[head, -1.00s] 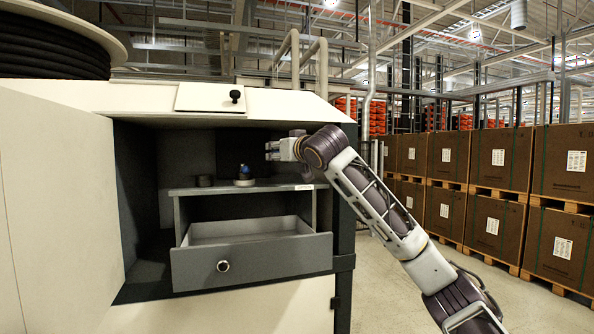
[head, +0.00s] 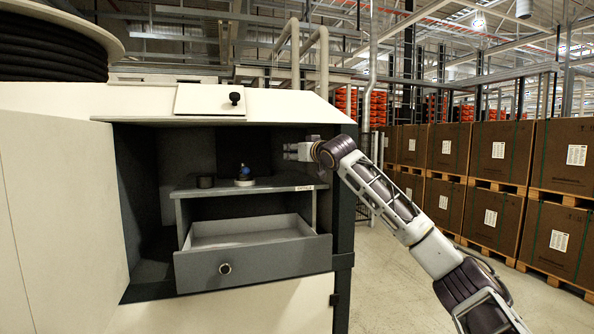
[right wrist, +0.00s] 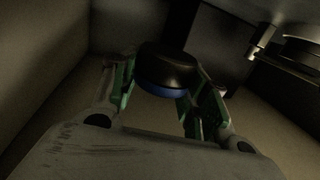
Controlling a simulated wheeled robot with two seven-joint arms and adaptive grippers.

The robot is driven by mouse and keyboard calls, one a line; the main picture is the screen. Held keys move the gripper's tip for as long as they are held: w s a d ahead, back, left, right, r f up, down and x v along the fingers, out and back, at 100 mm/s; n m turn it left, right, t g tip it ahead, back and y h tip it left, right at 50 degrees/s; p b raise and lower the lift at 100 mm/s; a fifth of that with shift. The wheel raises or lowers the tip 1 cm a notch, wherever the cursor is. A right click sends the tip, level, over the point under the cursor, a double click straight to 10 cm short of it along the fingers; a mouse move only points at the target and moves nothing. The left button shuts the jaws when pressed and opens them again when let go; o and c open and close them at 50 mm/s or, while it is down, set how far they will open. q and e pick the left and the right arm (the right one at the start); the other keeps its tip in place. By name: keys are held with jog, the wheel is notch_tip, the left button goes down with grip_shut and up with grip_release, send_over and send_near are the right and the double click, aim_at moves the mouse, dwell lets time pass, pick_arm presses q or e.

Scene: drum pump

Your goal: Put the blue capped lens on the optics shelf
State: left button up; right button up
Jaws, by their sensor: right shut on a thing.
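My right gripper (head: 288,151) is in the cabinet opening, above and to the right of the grey shelf (head: 275,183). In the right wrist view its green-lined fingers (right wrist: 155,88) are shut on a round dark piece with a blue band, which looks like the blue capped lens (right wrist: 166,68). That piece is too dark to make out in the head view. The shelf carries a small label on its front right edge. My left gripper is out of view.
An open grey drawer (head: 250,262) juts out below the shelf. The cabinet's right post (head: 344,200) is close to my right arm. A cream door panel (head: 60,210) stands at the left. The shelf's right part looks clear.

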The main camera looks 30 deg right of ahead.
aim_at(297, 181)
jog(key=shift+f, duration=1.35)
jog(key=shift+f, duration=0.1)
jog(key=shift+a+f+p, duration=0.1)
jog(key=shift+f+p, duration=0.2)
jog(key=shift+f, duration=1.25)
jog(key=shift+w+d+f+p, duration=0.1)
jog(key=shift+d+f+p, duration=0.15)
jog(key=shift+p, duration=0.25)
jog(key=shift+f, duration=0.15)
jog(key=o, duration=1.1)
jog(key=shift+o, duration=0.2)
